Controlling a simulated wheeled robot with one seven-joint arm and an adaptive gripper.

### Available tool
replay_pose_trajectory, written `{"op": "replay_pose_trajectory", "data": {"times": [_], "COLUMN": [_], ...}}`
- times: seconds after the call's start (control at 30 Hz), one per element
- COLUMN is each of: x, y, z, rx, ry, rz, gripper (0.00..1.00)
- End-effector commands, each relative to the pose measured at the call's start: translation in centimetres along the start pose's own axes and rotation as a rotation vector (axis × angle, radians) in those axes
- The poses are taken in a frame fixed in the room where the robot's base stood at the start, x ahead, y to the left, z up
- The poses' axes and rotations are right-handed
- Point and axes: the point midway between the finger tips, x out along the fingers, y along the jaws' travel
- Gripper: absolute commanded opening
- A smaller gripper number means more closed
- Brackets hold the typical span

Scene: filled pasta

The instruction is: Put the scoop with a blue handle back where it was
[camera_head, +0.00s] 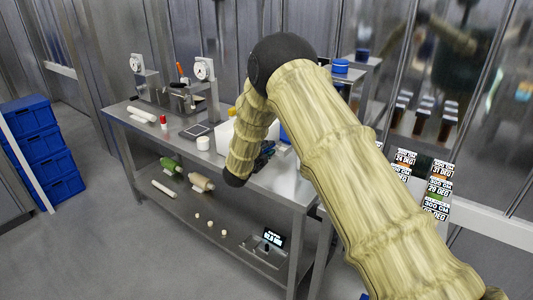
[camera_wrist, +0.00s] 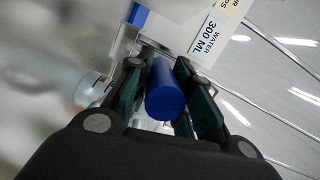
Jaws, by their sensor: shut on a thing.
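My gripper (camera_wrist: 163,95) is shut on the blue handle (camera_wrist: 165,92) of the scoop, which lies between the two dark green finger pads in the wrist view. The scoop's far end is mostly hidden beyond the fingers. In the head view, my gripper (camera_head: 264,156) is low over the right part of the steel table, partly hidden by my arm. A clear-walled container (camera_wrist: 124,42) is just beyond the fingers in the wrist view. I cannot tell whether the scoop touches it.
The steel table (camera_head: 283,183) holds two dial scales (camera_head: 203,69), a white cup (camera_head: 203,143) and a red-capped bottle (camera_head: 164,121). A label reading water 300 ML (camera_wrist: 209,36) is near the fingers. A lower shelf (camera_head: 190,215) holds rolling pins. Blue crates (camera_head: 45,155) stand at left.

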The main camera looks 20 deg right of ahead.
Motion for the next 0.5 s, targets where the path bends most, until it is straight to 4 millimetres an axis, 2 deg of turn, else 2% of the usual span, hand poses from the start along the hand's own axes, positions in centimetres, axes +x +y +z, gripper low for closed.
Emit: {"op": "replay_pose_trajectory", "data": {"times": [0.23,0.5], "x": [0.8,1.1], "y": [0.2,2.5], "z": [0.3,0.7], "rx": [0.0,-0.001], "ry": [0.0,0.0], "rz": [-0.001,-0.001], "gripper": [0.0,0.0]}}
